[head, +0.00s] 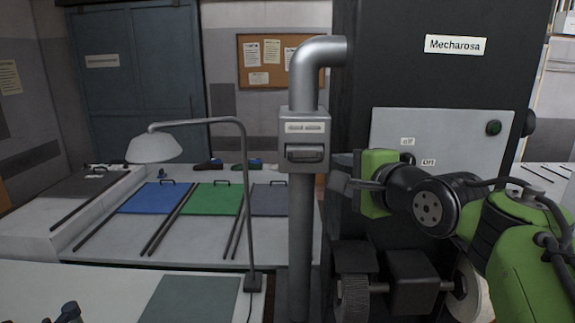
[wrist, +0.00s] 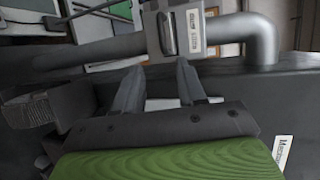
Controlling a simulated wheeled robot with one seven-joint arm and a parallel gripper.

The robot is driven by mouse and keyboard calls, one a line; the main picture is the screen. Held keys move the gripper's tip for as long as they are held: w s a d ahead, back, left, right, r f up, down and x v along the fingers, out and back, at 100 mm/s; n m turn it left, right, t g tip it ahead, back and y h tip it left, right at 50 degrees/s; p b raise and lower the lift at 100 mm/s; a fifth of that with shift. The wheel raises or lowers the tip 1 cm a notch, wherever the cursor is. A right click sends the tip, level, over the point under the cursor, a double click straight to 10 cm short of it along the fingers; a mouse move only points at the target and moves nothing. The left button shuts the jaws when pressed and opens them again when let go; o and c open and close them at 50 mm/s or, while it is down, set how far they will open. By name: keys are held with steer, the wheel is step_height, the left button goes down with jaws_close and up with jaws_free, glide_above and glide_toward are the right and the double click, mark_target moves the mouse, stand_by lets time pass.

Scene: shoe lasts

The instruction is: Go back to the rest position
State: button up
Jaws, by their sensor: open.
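My gripper (head: 350,184) is in the head view in front of the dark machine, its fingers pointing left toward the grey pipe. In the wrist view my gripper (wrist: 160,78) shows two dark fingers spread apart with nothing held between them. The grey box on the pipe (head: 305,140) is just left of the fingertips in the head view. It also shows beyond the fingertips in the wrist view (wrist: 182,32). I cannot tell the exact gap between fingers and box.
A lamp (head: 155,149) stands over the left tables. Blue (head: 153,198) and green (head: 213,200) mats lie behind. Several shoe-like items sit at the back.

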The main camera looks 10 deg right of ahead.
steer(key=s+a+f+n+g+h+b, duration=0.1)
steer(key=s+f+n+g, duration=0.4)
steer(key=s+f, duration=0.8)
steer(key=s+a+f+n+g+h+b, duration=0.2)
steer(key=s+a+f+n+g, duration=0.1)
steer(key=s+f+n, duration=0.8)
step_height(320, 180, down, 3)
steer(key=shift+s+a+f+g, duration=0.1)
steer(key=shift+s+a+g, duration=0.15)
steer(key=shift+s+g, duration=0.7)
